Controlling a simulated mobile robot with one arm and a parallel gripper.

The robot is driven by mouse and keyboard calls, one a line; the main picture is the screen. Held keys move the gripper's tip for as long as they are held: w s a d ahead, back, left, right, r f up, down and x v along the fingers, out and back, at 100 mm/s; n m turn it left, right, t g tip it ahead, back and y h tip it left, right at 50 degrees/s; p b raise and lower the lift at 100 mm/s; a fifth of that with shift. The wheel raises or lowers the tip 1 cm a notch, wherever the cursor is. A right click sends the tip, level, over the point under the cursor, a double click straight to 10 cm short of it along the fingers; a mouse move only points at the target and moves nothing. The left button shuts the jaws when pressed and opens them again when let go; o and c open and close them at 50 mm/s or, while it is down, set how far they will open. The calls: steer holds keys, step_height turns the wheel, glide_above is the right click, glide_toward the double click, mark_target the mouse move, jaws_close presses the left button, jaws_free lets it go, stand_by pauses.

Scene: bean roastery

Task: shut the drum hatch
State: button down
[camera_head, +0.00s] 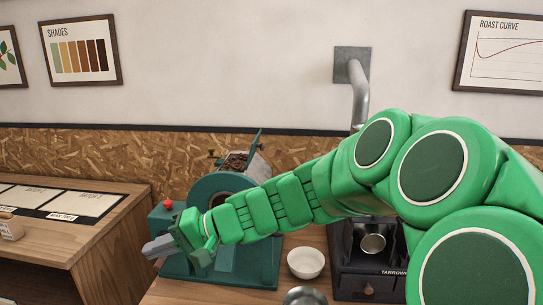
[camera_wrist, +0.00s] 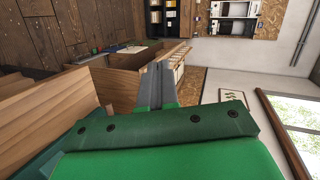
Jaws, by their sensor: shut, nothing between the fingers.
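The green roaster (camera_head: 217,181) stands on the wooden counter, with its round drum housing facing me. My arm crosses in front of the drum face and hides most of it, so I cannot make out the drum hatch or how far open it is. My gripper (camera_head: 155,247) is at the roaster's front left, its grey fingers together and pointing left, with nothing between them. In the wrist view the closed fingers (camera_wrist: 156,84) point away over open space, and neither roaster nor hatch can be made out clearly there.
A hopper with dark beans (camera_head: 234,163) and a raised green flap (camera_head: 255,143) tops the roaster. A red button (camera_head: 168,204) is at its left. A white bowl (camera_head: 306,262) and a black machine (camera_head: 368,285) stand right. A wooden cabinet (camera_head: 115,255) is left.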

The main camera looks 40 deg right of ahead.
steer(key=w+d+r+m+t+h, duration=0.1)
steer(key=w+d+r+m+t, duration=0.15)
steer(key=d, duration=0.35)
steer(key=w+d+r+m+t, duration=0.1)
steer(key=w+d+m+t, duration=0.15)
steer(key=d, duration=0.35)
steer(key=s+d+m+t+h, duration=0.1)
steer(key=d+m+t+h, duration=0.4)
steer(key=d, duration=1)
steer(key=s+d+m+t+h, duration=0.2)
steer(key=d+m+h, duration=0.4)
steer(key=d, duration=0.9)
steer(key=w+a+r+n, duration=0.1)
steer(key=w+r, duration=0.1)
steer(key=w, duration=1)
steer(key=shift+w+a+r+h, duration=0.3)
steer(key=shift+w+a+r, duration=0.05)
steer(key=shift+a+r, duration=0.05)
